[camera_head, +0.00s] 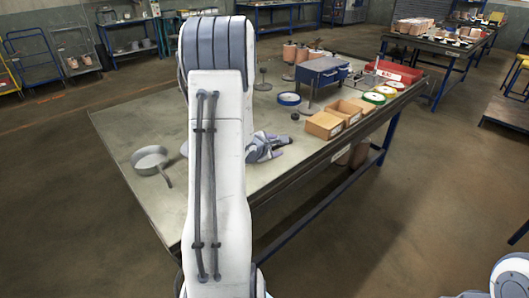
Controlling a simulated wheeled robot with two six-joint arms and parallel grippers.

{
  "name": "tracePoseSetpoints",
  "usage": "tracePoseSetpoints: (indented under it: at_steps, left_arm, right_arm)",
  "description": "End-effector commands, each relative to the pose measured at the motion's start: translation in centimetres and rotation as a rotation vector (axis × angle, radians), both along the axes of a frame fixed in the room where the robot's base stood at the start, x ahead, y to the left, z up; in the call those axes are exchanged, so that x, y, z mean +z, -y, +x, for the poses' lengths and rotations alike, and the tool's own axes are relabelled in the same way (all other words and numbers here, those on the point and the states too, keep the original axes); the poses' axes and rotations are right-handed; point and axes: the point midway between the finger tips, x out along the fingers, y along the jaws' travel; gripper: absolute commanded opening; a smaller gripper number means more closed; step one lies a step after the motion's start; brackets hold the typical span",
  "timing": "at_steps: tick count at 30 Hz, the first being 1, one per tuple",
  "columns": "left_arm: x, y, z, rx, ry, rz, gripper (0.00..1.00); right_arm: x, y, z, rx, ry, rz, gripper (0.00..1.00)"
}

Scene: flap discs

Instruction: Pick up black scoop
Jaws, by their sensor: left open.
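My left gripper (281,145) shows to the right of the arm, low over the table. It is open and looks empty, well to the right of the scoop. My right gripper is out of view.
Cardboard boxes (324,125), tape rolls (374,98) and a red bin (398,72) line the table's right edge. A blue box-shaped stand (322,71), a blue ring (289,99) and a small dark knob (295,116) stand behind the gripper. The left tabletop around the scoop is clear.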

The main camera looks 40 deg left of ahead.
Motion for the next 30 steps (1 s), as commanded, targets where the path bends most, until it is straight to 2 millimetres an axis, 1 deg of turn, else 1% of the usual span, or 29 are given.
tracePoseSetpoints:
  at_steps: [3, 6, 13, 18, 21, 24, 30]
  left_arm:
    - [-1.1, -0.2, 1.8, -0.004, 0.001, -0.003, 0.56]
    - [-1.7, -0.5, 2.9, -0.004, 0.000, -0.002, 0.56]
    - [-2.6, -1.1, 4.4, -0.002, -0.001, -0.002, 0.56]
    - [-4.0, -1.9, 6.5, -0.002, -0.002, -0.001, 0.56]
    - [-4.5, -2.2, 7.4, -0.001, -0.001, 0.000, 0.56]
    - [-4.8, -2.4, 7.8, 0.001, 0.000, -0.001, 0.56]
    - [-4.8, -2.4, 7.8, 0.001, 0.000, -0.001, 0.56]
  right_arm:
    - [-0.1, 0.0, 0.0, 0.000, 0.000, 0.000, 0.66]
    - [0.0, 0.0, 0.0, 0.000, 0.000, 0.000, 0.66]
    - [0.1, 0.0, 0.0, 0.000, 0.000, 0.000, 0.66]
    - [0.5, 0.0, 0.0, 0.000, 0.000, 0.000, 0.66]
    - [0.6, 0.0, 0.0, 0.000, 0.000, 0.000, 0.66]
    - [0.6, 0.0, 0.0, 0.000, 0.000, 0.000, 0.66]
    - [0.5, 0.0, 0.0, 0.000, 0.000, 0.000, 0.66]
